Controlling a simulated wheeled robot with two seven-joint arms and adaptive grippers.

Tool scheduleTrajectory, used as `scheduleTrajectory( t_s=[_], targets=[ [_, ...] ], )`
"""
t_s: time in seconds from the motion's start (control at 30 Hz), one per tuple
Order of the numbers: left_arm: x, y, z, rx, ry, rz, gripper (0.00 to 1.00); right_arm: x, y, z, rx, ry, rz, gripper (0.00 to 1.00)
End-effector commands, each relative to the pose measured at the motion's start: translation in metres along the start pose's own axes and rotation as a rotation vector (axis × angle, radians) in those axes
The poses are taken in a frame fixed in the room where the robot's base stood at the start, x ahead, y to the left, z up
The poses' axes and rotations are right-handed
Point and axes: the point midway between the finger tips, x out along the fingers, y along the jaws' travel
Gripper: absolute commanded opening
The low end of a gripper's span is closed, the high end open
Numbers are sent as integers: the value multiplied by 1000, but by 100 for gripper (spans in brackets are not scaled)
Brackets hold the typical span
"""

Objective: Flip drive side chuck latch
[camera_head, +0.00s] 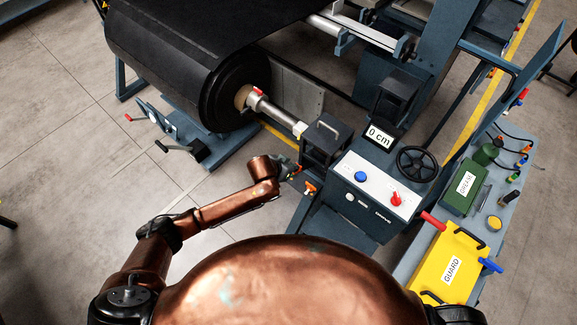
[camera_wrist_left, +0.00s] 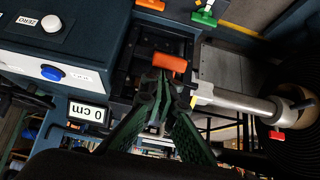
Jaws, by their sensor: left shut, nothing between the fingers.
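The drive side chuck is a dark block (camera_head: 325,143) at the near end of the roll's steel shaft in the head view. Its orange latch (camera_wrist_left: 170,62) lies across the dark housing in the wrist view. My left gripper (camera_wrist_left: 158,78) is shut and empty, with its green fingertips right at the latch's lower edge; whether they touch it I cannot tell. In the head view the left gripper (camera_head: 292,168) is beside the chuck's left face, and the latch is mostly hidden there. My right gripper is not in view.
The steel shaft (camera_head: 280,114) runs to the black belt roll (camera_head: 232,92). The control box (camera_head: 370,190) with buttons and a handwheel (camera_head: 417,163) stands right of the chuck. A yellow guard (camera_head: 451,262) and green case (camera_head: 465,187) lie on the side table. Floor at left is open.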

Motion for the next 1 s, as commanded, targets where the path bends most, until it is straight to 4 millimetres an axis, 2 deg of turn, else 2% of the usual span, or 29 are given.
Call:
scheduleTrajectory(
  t_s=[0.03, 0.13, 0.5, 0.67, 0.87, 1.0],
  targets=[
    [2, 1, 6, -2, -9, 2, 0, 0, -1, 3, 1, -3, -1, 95],
    [2, 2, 8, -2, -11, 2, 0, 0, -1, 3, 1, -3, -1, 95],
    [3, 1, 11, -5, -20, 1, 0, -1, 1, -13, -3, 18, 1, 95],
    [-3, 2, -3, -6, -17, 1, 0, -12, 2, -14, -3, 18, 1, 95],
    [-14, 4, -37, -4, -4, 0, 0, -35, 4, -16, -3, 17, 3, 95],
    [-37, 3, -32, -5, -1, -1, 0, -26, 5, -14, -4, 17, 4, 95]
  ],
)
